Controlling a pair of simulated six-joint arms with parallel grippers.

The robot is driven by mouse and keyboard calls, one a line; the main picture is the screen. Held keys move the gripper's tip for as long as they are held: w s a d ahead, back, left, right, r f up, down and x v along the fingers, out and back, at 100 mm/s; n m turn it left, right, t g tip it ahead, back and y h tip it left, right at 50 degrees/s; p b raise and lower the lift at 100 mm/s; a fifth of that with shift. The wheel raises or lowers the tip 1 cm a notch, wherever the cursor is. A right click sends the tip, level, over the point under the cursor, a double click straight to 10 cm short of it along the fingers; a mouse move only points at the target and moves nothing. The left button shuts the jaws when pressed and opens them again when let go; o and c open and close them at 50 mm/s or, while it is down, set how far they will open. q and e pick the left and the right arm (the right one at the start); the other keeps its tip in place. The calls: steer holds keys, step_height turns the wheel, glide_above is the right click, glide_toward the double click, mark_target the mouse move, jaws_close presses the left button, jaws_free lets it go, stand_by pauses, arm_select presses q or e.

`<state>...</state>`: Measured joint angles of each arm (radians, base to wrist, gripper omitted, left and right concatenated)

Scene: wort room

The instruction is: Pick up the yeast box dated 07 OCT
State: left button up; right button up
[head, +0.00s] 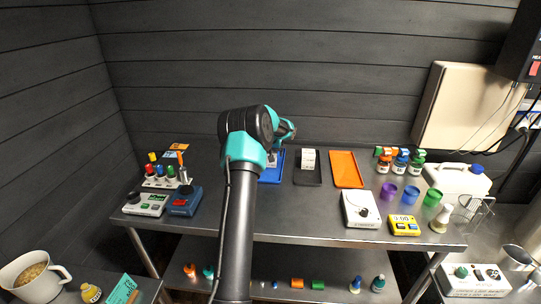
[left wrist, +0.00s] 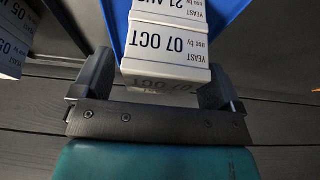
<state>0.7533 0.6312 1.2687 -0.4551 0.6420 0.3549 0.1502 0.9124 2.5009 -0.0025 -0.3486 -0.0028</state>
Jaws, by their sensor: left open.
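The yeast box dated 07 OCT (left wrist: 165,45) is white with dark print and shows upside down in the left wrist view. It is at the blue tray (head: 271,178), with a white box dated 21 AUG (left wrist: 185,6) directly beyond it. My left gripper (left wrist: 155,82) is open, one finger near each side of the 07 OCT box's near end. Whether the fingers touch it I cannot tell. In the head view my left gripper (head: 273,157) hangs over the blue tray and mostly hides the boxes there. My right gripper is in neither view.
Another white yeast box (left wrist: 12,45) shows at the left edge of the wrist view. A black tray (head: 308,180) with white boxes (head: 308,160) stands right of the blue tray, then an empty orange tray (head: 346,170). A scale (head: 361,210) stands in front.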

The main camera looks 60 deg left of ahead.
arm_select(q)
steer(key=shift+c, duration=0.4)
steer(key=c, duration=0.9)
steer(key=shift+c, duration=0.2)
steer(key=shift+r, duration=1.85)
steer(key=s+d+r, duration=0.1)
steer(key=s+d, duration=0.7)
steer(key=d, duration=0.5)
steer(key=shift+s+d+r, duration=0.15)
steer(key=shift+d, duration=0.15)
